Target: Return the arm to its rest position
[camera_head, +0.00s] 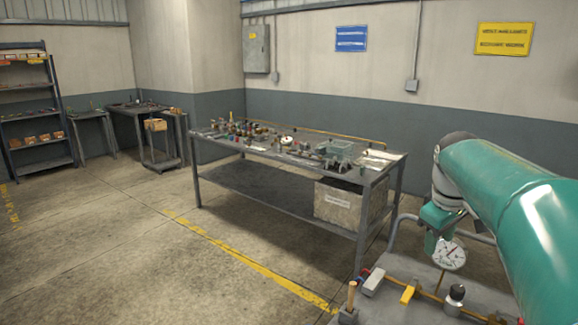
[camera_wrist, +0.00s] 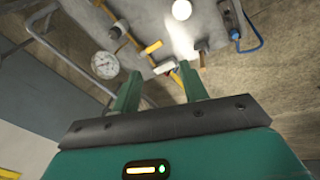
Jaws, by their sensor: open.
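My green arm (camera_head: 510,200) reaches in from the right edge in the head view and bends down at a dark joint. My gripper (camera_wrist: 160,70) shows in the wrist view with its two green fingers apart and nothing between them. In the head view the arm's lower end is over a grey surface (camera_head: 400,310), close to a round white dial gauge (camera_head: 449,254). The gauge also shows in the wrist view (camera_wrist: 104,64), to the left of the fingers. I cannot tell how far the fingertips are from the surface.
A yellow block (camera_head: 408,294), a light block (camera_head: 373,282) and a dark knob (camera_head: 455,296) are on the grey surface. A workbench (camera_head: 375,177) covered with small parts stands beyond, with a box (camera_head: 338,203) on its lower shelf.

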